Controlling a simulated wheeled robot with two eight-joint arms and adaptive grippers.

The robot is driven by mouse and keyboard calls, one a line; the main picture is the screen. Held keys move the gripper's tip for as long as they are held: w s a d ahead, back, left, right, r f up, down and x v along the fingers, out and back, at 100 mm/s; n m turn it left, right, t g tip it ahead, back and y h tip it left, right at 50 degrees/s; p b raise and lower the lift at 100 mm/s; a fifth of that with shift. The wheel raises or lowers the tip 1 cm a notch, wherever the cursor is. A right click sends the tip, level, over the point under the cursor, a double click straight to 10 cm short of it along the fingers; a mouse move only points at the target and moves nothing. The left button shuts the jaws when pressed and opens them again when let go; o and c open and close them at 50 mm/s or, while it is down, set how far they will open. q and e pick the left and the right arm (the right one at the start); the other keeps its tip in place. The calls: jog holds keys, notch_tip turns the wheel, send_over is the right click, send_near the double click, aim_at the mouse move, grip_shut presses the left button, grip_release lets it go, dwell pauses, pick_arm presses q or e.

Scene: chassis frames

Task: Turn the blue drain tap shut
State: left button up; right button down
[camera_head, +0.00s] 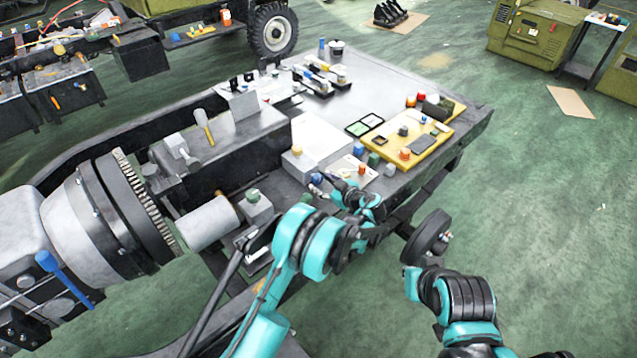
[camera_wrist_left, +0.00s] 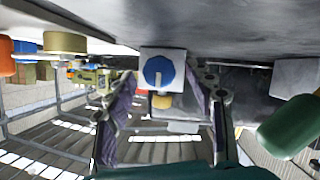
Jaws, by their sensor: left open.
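The blue drain tap (camera_wrist_left: 159,73) shows in the left wrist view as a round blue knob with a white pointer mark on a pale square block. The pointer points downward in that picture. My left gripper (camera_wrist_left: 168,88) is open, with one finger on each side of the tap; I cannot tell whether they touch it. In the head view my left gripper (camera_head: 328,186) is at the front edge of the bench, close to a small blue part (camera_head: 317,178).
A yellow tray (camera_head: 425,150) with small parts lies on the grey bench top (camera_head: 385,85). A large gear housing (camera_head: 90,220) is at the left. In the left wrist view a green cylinder (camera_wrist_left: 288,127) is at the right.

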pick_arm(q)
jog(key=shift+b+x, duration=0.3)
jog(key=shift+x, duration=1.1)
jog(key=c, duration=1.2)
jog(key=shift+o, duration=0.2)
